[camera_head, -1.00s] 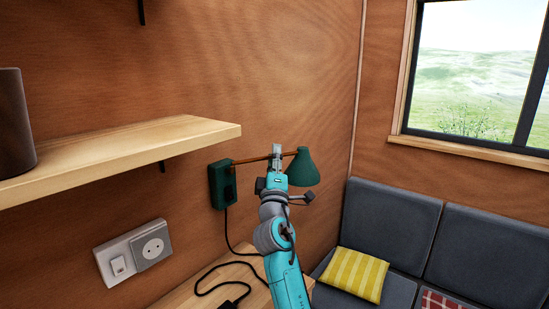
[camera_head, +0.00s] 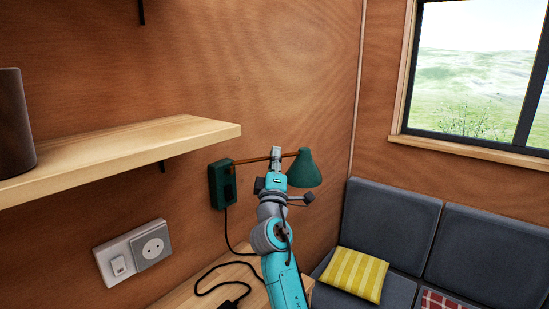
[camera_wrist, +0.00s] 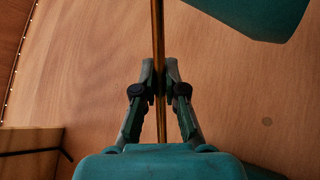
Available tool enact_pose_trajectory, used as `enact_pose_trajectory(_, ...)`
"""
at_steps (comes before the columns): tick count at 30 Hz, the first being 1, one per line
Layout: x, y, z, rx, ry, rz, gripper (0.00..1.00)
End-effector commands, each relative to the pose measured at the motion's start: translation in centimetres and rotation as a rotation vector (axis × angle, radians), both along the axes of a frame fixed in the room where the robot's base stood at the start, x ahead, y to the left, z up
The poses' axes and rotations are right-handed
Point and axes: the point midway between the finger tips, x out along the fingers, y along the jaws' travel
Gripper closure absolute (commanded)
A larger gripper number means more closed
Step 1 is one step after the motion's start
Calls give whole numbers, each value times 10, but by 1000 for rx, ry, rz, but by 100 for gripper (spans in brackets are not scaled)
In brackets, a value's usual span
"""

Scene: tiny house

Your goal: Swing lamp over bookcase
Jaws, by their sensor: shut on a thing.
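The wall lamp has a dark green shade (camera_head: 304,169), a thin brass-brown arm (camera_head: 249,160) and a green wall box (camera_head: 221,184). The lamp arm reaches from the box to the right, and the shade hangs at its end. My gripper (camera_head: 276,152) is at the lamp arm, just left of the shade. In the wrist view my gripper (camera_wrist: 160,82) is shut on the lamp arm (camera_wrist: 158,40), which runs between the fingers. Part of the shade (camera_wrist: 265,15) shows at the top right there. Which piece is the bookcase I cannot tell; below the lamp is a wooden top (camera_head: 205,285).
A wooden shelf (camera_head: 120,150) juts out at the left, bearing a dark cylinder (camera_head: 14,125). A socket and switch (camera_head: 135,252) are on the wall. A black cord (camera_head: 228,225) hangs from the lamp box. A grey sofa (camera_head: 395,225) with cushions stands at the right.

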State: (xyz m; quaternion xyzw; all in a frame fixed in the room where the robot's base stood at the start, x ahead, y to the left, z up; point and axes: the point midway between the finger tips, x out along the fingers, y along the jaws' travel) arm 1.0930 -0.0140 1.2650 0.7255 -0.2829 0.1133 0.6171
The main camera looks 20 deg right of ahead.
Motion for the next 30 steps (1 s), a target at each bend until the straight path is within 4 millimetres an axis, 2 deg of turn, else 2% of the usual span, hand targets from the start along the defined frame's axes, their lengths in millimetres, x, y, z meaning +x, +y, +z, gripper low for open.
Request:
enact_pose_trajectory(8, -18, 1, -1, 0, 1, -149, 100)
enact_pose_trajectory(16, -47, 6, -1, 0, 0, -397, 100)
enact_pose_trajectory(30, -92, 29, 0, -1, 1, -834, 100)
